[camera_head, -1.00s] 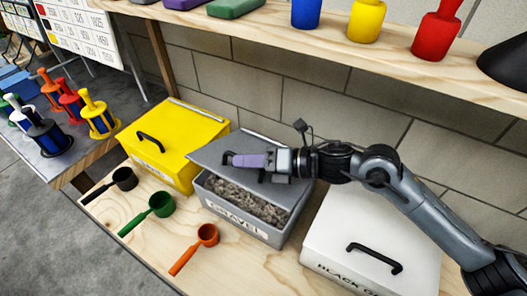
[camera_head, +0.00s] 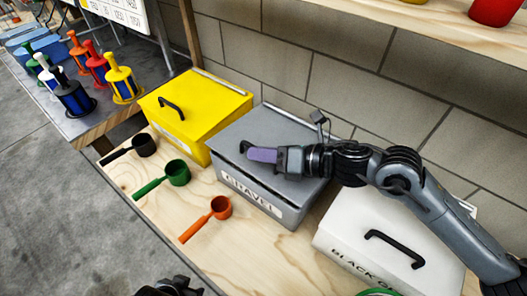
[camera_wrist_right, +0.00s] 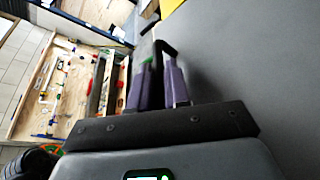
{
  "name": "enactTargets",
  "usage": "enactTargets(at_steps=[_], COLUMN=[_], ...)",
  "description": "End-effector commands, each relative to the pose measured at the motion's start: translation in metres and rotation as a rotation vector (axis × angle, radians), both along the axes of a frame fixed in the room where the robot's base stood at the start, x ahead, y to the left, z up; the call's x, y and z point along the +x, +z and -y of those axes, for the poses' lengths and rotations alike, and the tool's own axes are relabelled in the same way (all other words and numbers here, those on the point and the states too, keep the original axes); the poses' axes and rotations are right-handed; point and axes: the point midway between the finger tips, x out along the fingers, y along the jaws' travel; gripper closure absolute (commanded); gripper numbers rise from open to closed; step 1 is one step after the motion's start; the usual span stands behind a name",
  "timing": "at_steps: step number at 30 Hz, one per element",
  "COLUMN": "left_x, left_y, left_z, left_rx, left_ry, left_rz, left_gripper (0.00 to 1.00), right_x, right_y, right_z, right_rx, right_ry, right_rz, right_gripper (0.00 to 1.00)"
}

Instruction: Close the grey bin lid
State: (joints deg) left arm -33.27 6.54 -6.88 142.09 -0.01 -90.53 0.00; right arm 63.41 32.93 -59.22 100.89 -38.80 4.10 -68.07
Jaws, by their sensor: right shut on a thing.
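The grey bin (camera_head: 285,206) with the gravel label stands on the wooden bench between the yellow and white bins. In the right wrist view the fingers (camera_wrist_right: 155,82) are around the black handle (camera_wrist_right: 166,47), beside the grey lid surface (camera_wrist_right: 240,60). My left gripper's fingers are not seen.
The yellow bin (camera_head: 198,127) stands close on the left, the white bin (camera_head: 345,228) on the right. Black (camera_head: 144,145), green (camera_head: 178,173) and orange (camera_head: 220,208) scoops lie in front. A block wall (camera_head: 340,65) is behind.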

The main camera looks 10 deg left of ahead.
Motion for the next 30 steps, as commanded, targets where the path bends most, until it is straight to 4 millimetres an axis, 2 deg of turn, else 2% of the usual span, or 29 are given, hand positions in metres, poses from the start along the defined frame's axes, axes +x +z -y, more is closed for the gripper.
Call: enactTargets(at_steps=[1, 2, 14, 20, 30], left_x=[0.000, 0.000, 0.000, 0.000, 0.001], left_y=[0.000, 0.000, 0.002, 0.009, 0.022], left_z=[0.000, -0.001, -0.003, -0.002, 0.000], left_rx=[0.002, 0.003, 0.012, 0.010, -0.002], left_ry=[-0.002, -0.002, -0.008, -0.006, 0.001], left_rz=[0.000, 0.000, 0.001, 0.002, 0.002], left_gripper=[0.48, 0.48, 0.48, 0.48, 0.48], right_x=[0.000, 0.000, -0.001, -0.007, -0.020], right_y=[0.000, 0.000, 0.002, 0.010, 0.026], right_z=[0.000, 0.000, 0.005, 0.028, 0.080], right_rx=[0.000, 0.000, 0.000, -0.001, -0.001], right_ry=[0.000, 0.000, -0.002, -0.003, -0.002], right_rz=[-0.001, -0.001, -0.001, 0.000, 0.000], right_gripper=[0.82, 0.77, 0.77, 0.77, 0.77])
